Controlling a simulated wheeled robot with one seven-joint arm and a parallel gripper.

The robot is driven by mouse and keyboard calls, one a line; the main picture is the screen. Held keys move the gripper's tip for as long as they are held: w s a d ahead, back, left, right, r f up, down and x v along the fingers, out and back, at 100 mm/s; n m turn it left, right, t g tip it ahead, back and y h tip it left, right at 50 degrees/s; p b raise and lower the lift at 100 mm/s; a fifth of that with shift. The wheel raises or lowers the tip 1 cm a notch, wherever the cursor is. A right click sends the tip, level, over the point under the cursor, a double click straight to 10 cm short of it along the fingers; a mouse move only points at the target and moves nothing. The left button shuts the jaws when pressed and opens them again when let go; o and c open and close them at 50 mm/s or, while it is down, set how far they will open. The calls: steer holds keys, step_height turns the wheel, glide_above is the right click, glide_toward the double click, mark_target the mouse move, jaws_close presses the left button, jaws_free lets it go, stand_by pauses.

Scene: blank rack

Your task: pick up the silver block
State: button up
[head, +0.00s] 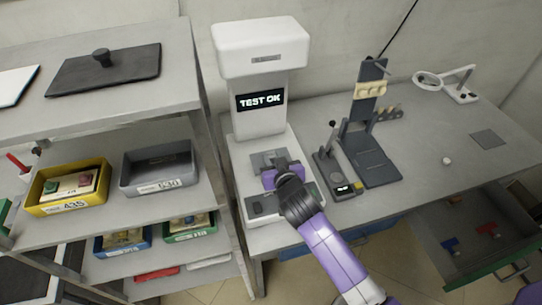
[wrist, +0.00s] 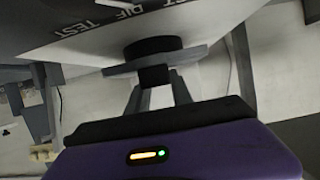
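My gripper (head: 270,165) is low over the base of the white test machine (head: 262,50), at a grey fixture plate (head: 262,158). In the wrist view, its two fingers (wrist: 157,87) are apart, with a small dark block-like piece (wrist: 154,76) at their tips. This piece is in shadow and lies against a grey bar (wrist: 118,70) and a round black part (wrist: 152,48). I cannot tell whether it is the silver block, or whether the fingers press on it. In the head view my gripper hides that spot, and no silver block shows clearly elsewhere.
The machine's screen (head: 260,99) reads "TEST OK". A shelf rack (head: 120,195) with yellow (head: 68,206) and grey bins (head: 160,188) stands at left. A dark stand (head: 370,165) and a small device (head: 345,188) stand right of the machine. An open drawer (head: 478,270) is at lower right.

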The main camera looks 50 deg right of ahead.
jaws_close()
steer(key=shift+r, duration=0.1)
